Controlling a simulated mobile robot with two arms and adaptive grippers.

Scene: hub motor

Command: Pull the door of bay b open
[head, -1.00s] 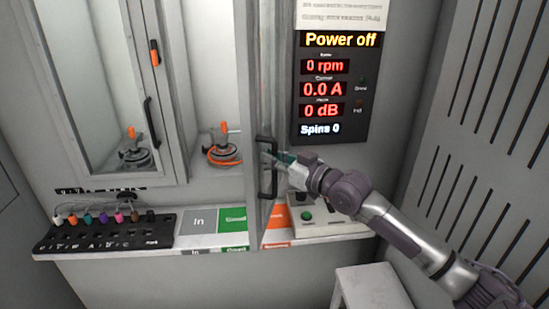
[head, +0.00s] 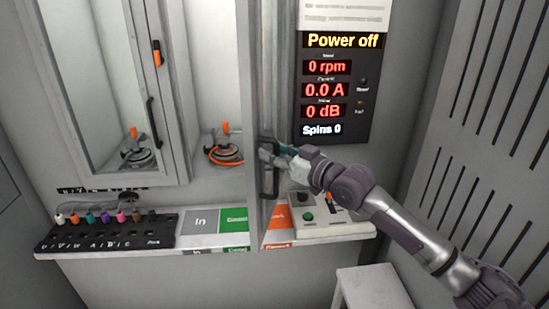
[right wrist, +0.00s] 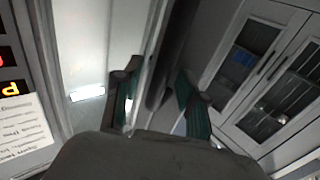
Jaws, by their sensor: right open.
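The right-hand bay's door (head: 266,95) stands swung out, almost edge-on in the head view; that bay is open at the front. I cannot read a bay letter. Its black handle (head: 274,184) is upright on the door's right side. My right gripper (head: 270,153) is at the handle's upper part. In the right wrist view its fingers (right wrist: 158,95) are apart, with a dark bar (right wrist: 172,55) running between or just beyond them; contact cannot be told. The left-hand bay's glass door (head: 95,80) is closed, with a black handle (head: 152,122). My left gripper is out of view.
Hub motors (head: 222,153) stand in both bays. A ledge below carries a connector block (head: 105,232), In and Good cards (head: 200,222), an orange card (head: 279,218) and a button box (head: 322,221). A display panel (head: 333,90) is right of the door. A stool (head: 372,285) stands below.

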